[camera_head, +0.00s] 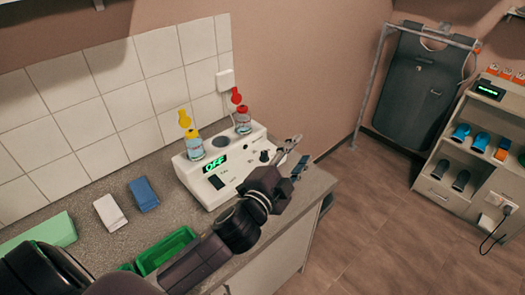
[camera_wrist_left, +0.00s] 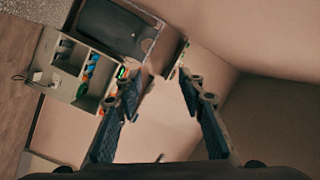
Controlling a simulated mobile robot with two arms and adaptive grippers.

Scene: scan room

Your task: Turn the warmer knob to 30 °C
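The warmer (camera_head: 232,165) is a white box on the counter at the tiled wall. Its green display (camera_head: 215,163) reads OFF. A small dark round knob (camera_head: 264,156) shows on its front, near the right end. Two bottles, one with a yellow tag (camera_head: 194,146) and one with a red tag (camera_head: 243,121), stand in its top. My left gripper (camera_head: 303,148) is just right of the warmer, apart from the knob as far as I can tell. In the left wrist view its fingers (camera_wrist_left: 160,84) are spread with nothing between them; the warmer is not seen there. My right gripper is not in view.
On the counter lie a green box (camera_head: 40,233), a white pack (camera_head: 110,213), a blue pack (camera_head: 143,194) and a green tray (camera_head: 165,251). A dark apron (camera_head: 425,85) hangs on a rack beside a shelf cabinet (camera_head: 445,180). The floor (camera_head: 365,225) between is clear.

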